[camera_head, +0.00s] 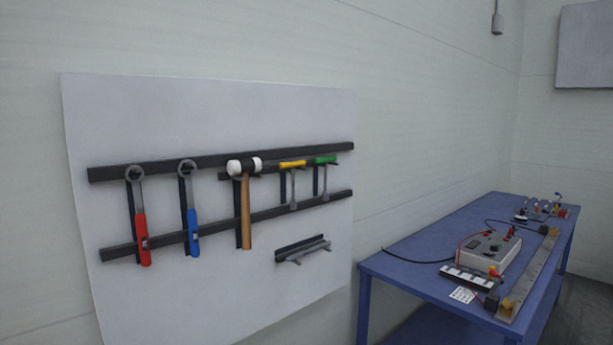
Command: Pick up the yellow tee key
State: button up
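The yellow tee key (292,164) hangs on the wall tool board, its yellow crossbar level at the top and its grey shank pointing down. It is between the white-headed mallet (245,203) on its left and a green tee key (324,161) on its right. The two tee keys hang close together, apart from each other. My gripper is not in view.
A white board (208,303) with black rails also holds a red wrench (141,222), a blue wrench (192,217) and a small grey bracket (303,252). A blue table (405,262) with a grey box (484,252), wires and small parts stands at right.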

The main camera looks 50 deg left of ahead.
aim_at(292, 163)
jog(key=i, duration=2.25)
jog(key=u, duration=2.95)
